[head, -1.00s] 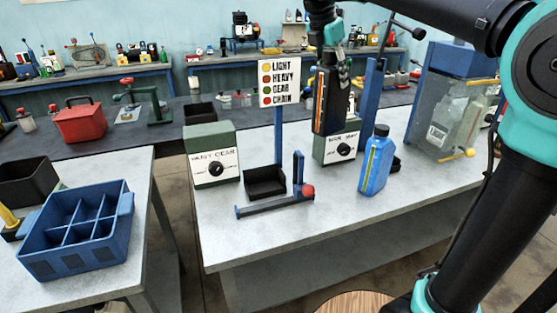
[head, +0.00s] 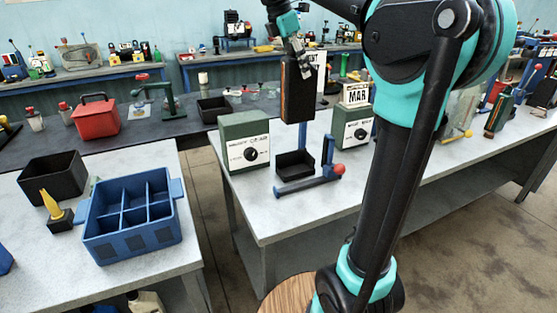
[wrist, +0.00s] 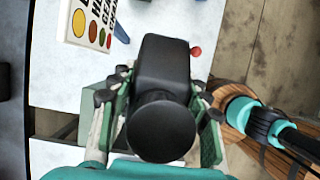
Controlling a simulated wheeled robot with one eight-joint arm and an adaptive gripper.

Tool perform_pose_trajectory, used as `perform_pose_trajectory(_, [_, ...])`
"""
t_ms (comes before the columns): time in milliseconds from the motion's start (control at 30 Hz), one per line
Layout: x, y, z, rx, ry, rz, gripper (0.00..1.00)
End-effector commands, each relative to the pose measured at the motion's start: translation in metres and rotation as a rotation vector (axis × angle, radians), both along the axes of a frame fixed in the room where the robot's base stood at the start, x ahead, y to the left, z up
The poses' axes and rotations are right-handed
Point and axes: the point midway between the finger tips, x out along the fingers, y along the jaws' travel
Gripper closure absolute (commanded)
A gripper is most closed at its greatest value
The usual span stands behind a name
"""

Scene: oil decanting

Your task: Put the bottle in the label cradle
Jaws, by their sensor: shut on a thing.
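A dark bottle (head: 291,95) with an orange stripe along its side hangs upright in my gripper (head: 300,56), above the bench. In the wrist view my gripper (wrist: 160,112) is shut on the bottle (wrist: 165,62), its fingers on both sides near the round black cap. A small black open tray with a blue arm and red knob, which looks like the label cradle (head: 295,164), stands on the bench below the bottle. The bottle is clear above it. The cradle's red knob also shows in the wrist view, but the bottle hides most of the cradle there.
Green dial boxes stand left (head: 245,142) and right (head: 352,130) of the cradle. A colour-dot sign (wrist: 92,22) stands behind the bottle. A blue divided crate (head: 130,232) and black bin (head: 52,172) sit on the left bench. My arm hides part of the right bench.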

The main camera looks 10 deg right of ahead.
Motion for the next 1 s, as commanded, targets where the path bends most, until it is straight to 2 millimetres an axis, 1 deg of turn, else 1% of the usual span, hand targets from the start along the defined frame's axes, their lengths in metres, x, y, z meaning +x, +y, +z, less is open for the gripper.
perform_pose_trajectory(167, [0.0,-0.001,-0.03,-0.001,0.0,-0.002,1.0])
perform_pose_trajectory(600, [0.0,0.0,-0.121,-0.001,-0.001,-0.001,1.0])
perform_pose_trajectory(700, [0.0,0.0,-0.137,-0.001,-0.001,-0.001,1.0])
perform_pose_trajectory(833, [0.0,0.0,-0.151,-0.001,-0.001,-0.001,1.0])
perform_pose_trajectory(1000, [0.0,0.0,-0.158,-0.001,-0.001,-0.001,1.0])
